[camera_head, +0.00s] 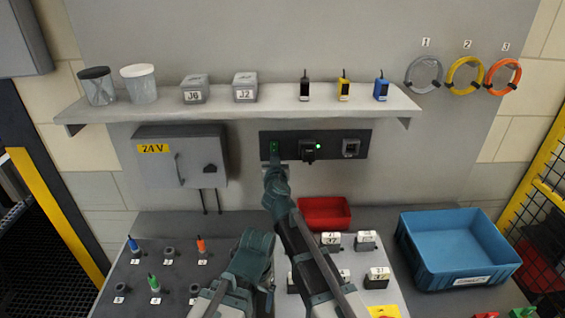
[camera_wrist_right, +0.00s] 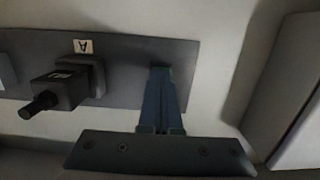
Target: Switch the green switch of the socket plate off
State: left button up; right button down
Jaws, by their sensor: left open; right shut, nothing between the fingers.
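The dark socket plate (camera_head: 338,136) is on the wall below the shelf. Its green switch (camera_head: 275,148) is at the left end; whether it is on or off is too small to tell. My right gripper (camera_head: 268,168) is shut and empty, its tips just below the switch. In the right wrist view the plate (camera_wrist_right: 125,50) appears turned over, and the shut fingers (camera_wrist_right: 160,74) reach its right end, largely covering the switch. Contact cannot be told. My left gripper (camera_head: 257,240) is open and lower, over the bench, apart from the plate.
A black plug (camera_head: 307,151) sits mid-plate beside a green light (camera_head: 318,146); it also shows in the wrist view (camera_wrist_right: 62,88). A grey 24 V box (camera_head: 200,140) is left of the plate. The shelf (camera_head: 215,107) juts out above. A red bin (camera_head: 324,222) stands below.

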pick_arm(q)
jog(key=shift+w+d, duration=0.1)
jog(key=shift+d, duration=0.1)
pick_arm(e)
jog(key=shift+w, duration=0.35)
jog(key=shift+a, duration=0.1)
pick_arm(q)
jog(key=shift+f, duration=0.25)
jog(key=shift+r, duration=0.15)
pick_arm(e)
jog(key=shift+w+f, duration=0.1)
jog(key=shift+w, duration=0.1)
